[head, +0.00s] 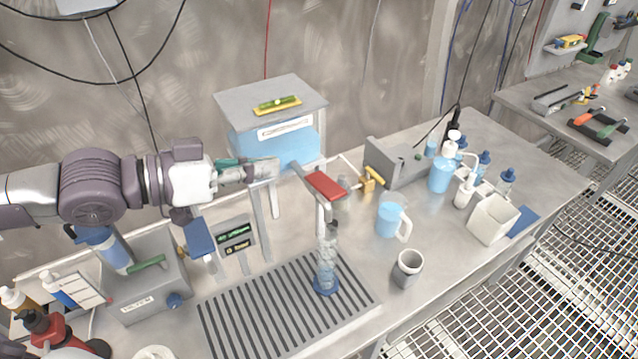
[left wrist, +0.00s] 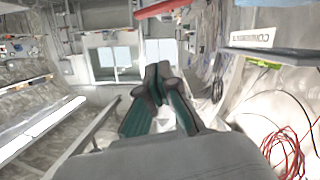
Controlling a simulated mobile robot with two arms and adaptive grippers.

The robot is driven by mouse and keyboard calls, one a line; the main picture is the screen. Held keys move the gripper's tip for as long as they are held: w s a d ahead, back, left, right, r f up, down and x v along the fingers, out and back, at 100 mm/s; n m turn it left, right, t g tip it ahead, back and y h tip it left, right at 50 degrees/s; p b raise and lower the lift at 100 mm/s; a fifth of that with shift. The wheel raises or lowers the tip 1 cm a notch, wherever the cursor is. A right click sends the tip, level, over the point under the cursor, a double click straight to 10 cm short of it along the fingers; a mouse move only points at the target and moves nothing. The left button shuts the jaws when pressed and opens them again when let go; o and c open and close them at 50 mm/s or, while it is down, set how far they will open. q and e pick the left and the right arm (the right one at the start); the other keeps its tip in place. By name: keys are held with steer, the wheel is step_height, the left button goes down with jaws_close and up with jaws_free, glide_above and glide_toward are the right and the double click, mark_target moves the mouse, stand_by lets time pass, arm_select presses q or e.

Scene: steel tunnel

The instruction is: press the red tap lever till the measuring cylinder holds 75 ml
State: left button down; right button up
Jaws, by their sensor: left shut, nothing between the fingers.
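The red tap lever (head: 325,185) sits on top of the tap above the drip grate; its red edge also shows at the top of the left wrist view (left wrist: 160,9). The clear measuring cylinder (head: 328,258) stands upright on its blue foot on the grate, below the tap. Its liquid level is too small to read. My left gripper (head: 272,169) is shut and empty, to the left of the lever and apart from it, in front of the blue tank. Its closed fingers also show in the left wrist view (left wrist: 160,75). My right gripper is not in view.
A blue water tank (head: 275,145) stands behind the tap.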

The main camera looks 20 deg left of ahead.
arm_select(q)
steer(key=d, duration=0.1)
steer(key=p, duration=0.3)
glide_above(325, 185)
steer(key=s, duration=0.2)
steer(key=f, duration=0.6)
steer(key=shift+s+a, duration=0.15)
steer(key=shift+a, duration=0.1)
